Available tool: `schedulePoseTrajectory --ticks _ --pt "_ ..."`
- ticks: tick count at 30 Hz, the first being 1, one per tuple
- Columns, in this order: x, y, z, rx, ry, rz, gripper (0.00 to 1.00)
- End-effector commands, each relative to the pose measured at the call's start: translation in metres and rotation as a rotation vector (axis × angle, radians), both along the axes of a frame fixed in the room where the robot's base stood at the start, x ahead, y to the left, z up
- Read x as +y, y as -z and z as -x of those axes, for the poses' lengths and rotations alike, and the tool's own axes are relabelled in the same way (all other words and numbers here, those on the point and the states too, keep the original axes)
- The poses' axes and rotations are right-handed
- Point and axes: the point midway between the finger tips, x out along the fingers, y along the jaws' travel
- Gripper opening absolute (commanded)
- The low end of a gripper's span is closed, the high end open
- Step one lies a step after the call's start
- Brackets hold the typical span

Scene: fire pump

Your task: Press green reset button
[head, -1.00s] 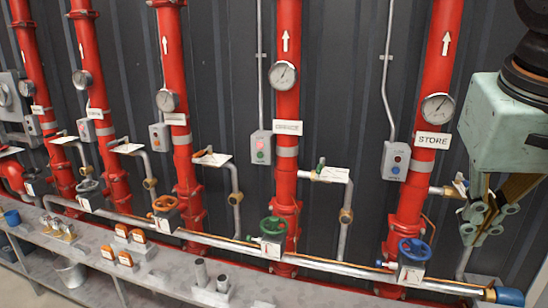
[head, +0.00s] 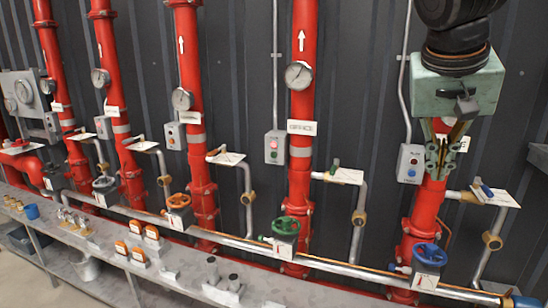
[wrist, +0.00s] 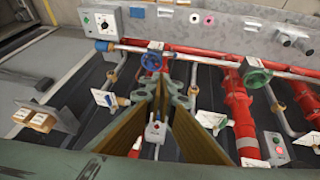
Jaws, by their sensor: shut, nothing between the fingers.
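The green button (head: 274,153) sits low on a small grey control box (head: 267,145) with a pinkish-red light above it, left of the red pipe with the green valve wheel. My gripper (head: 437,176) is shut and empty, pointing down in front of the rightmost red pipe, well to the right of the green button. In the wrist view my gripper's fingertips (wrist: 162,84) meet near the middle, apart from that box.
Another grey box with a blue button (head: 411,163) is close left of my gripper. A blue valve wheel (head: 430,255), a green valve wheel (head: 286,226) and a gauge (head: 298,76) are on the pipes. Side pipes with white tags (head: 338,176) stick out. A grey bench (head: 190,285) runs along the front.

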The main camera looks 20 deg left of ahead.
Motion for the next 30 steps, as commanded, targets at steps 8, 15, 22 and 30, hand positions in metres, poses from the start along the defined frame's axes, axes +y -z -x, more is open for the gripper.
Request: schedulePoseTrajectory --ticks 8,15,22,30 --pt "0.022 0.000 -0.051 -0.027 0.013 0.016 0.00" --pt "0.044 0.001 -0.092 -0.055 0.024 0.027 0.00" --pt "0.067 0.004 -0.131 -0.083 0.032 0.036 0.00" --pt "0.102 0.013 -0.168 -0.092 -0.025 0.083 0.00"
